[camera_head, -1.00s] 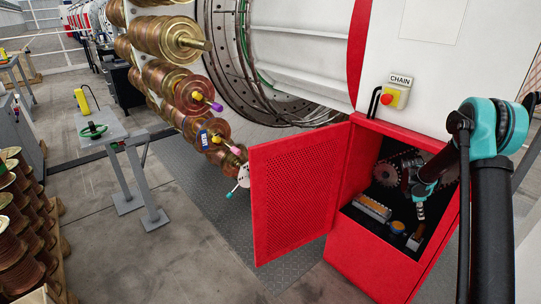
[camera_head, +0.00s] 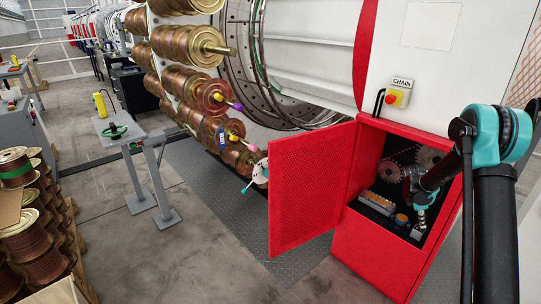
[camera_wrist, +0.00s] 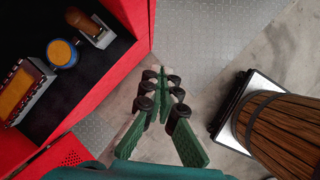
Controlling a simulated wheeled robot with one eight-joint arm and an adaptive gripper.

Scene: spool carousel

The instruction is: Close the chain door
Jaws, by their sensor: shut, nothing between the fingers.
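The chain door (camera_head: 312,190) is a red perforated panel standing open, swung out to the left of the red chain cabinet (camera_head: 372,258). The cabinet's opening shows dark gears (camera_head: 392,171) and a chain. My gripper (camera_head: 420,222) appears small in front of the opening's right part in the head view. In the wrist view my gripper (camera_wrist: 176,80) has its green fingers together and empty, above the floor just outside the cabinet edge. A red perforated piece, probably the door (camera_wrist: 70,157), shows at lower left there. The fingers and door are apart.
Inside the cabinet lie a yellow-topped block (camera_wrist: 20,92), a blue and yellow round can (camera_wrist: 62,53) and a brown-handled item (camera_wrist: 84,22). Spools (camera_head: 188,42) hang behind the door.

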